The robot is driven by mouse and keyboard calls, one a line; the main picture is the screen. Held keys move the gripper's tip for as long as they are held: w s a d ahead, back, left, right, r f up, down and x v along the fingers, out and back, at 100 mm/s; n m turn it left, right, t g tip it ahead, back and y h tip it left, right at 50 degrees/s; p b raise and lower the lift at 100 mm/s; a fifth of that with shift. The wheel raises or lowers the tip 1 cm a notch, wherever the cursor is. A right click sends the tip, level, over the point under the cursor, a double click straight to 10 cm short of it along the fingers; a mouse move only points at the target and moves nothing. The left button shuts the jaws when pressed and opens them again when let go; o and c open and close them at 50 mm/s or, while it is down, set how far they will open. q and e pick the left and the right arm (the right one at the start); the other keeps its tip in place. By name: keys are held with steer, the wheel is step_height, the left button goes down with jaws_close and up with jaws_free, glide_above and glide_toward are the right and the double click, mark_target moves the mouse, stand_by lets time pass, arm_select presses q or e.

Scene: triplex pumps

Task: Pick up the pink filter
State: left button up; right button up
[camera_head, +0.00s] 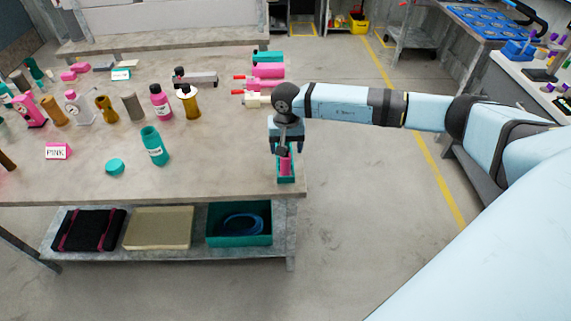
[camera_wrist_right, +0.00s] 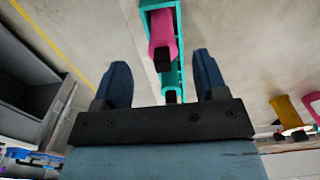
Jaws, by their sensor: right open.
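A pink cylinder (camera_head: 285,164), which looks like the pink filter, is in a narrow teal holder (camera_head: 286,179) at the right front corner of the table. My right gripper (camera_head: 287,146) is directly above it, pointing down, and hides its upper part. In the right wrist view the pink cylinder (camera_wrist_right: 162,28) has a dark end and lies within the teal holder (camera_wrist_right: 180,45). The two fingers of my right gripper (camera_wrist_right: 161,72) are apart, with nothing between them held. My left gripper is out of view.
Pink, teal and brown bottles and cylinders stand on the table (camera_head: 215,150), with a "PINK" label card (camera_head: 58,151) at left. More pink (camera_head: 268,71) and white pieces lie by the right edge behind the gripper. A lower shelf holds a teal bin (camera_head: 240,238). Open floor lies right.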

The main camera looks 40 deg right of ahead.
mark_target(285, 158)
steer(key=shift+w+f+p, duration=0.15)
steer(key=shift+f+p, duration=0.2)
steer(key=shift+f, duration=1)
steer(key=shift+w+f+p, duration=0.1)
steer(key=shift+f+p, duration=0.2)
steer(key=shift+f, duration=1.05)
steer(key=c, duration=1)
steer(key=shift+r, duration=0.1)
